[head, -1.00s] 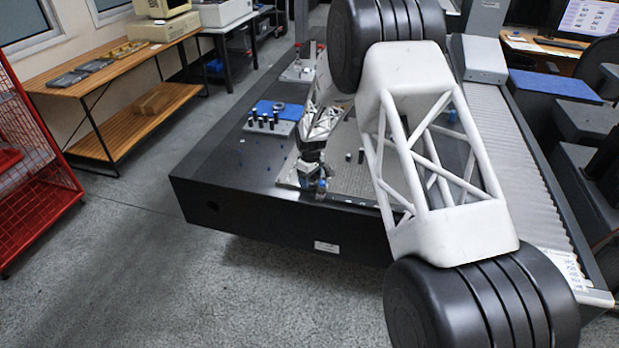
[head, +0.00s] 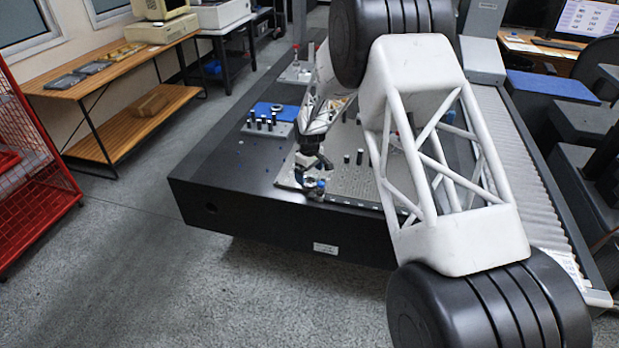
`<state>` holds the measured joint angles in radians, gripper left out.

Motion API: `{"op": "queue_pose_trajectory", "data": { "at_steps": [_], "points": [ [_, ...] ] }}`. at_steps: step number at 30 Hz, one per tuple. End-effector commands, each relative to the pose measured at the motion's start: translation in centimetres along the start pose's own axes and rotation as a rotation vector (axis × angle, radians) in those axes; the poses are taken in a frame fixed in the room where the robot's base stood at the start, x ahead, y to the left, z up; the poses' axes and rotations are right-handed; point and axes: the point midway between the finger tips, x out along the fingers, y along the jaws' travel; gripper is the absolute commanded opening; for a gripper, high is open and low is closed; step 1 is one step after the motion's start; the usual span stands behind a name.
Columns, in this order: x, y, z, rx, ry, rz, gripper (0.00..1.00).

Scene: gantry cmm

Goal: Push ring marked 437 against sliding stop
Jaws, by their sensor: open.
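My gripper (head: 312,180) is low over the near left part of the perforated metal plate on the black table, small in the head view. Its jaws are open. A small blue and dark part (head: 320,186) is right by the fingers; I cannot tell whether they touch it. A small pale ring-like piece (head: 277,107) lies on a blue pad farther back. No number 437 is readable on anything, and I cannot make out which piece is the sliding stop. My arm hides part of the plate.
Several black pins (head: 262,122) stand on a grey block left of the plate. Short dark and light posts (head: 359,157) stand on the perforated plate (head: 335,178). The black table (head: 225,180) is mostly clear at its left. A ribbed cover (head: 530,180) runs along the right.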

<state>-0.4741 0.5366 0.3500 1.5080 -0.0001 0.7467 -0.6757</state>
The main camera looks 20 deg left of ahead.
Motion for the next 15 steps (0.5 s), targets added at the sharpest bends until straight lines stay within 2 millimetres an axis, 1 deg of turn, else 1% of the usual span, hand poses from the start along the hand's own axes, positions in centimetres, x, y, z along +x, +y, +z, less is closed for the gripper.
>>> {"op": "queue_pose_trajectory", "data": {
  "at_steps": [3,6,10,15],
  "points": [
    [-1.7,0.0,0.0,0.0,0.001,0.001,1.0],
    [-2.8,0.0,0.0,0.0,0.001,0.001,1.0],
    [-3.8,0.0,0.1,0.0,-0.001,0.0,1.0],
    [-4.3,0.0,0.1,0.0,-0.001,-0.001,1.0]
  ]
}}
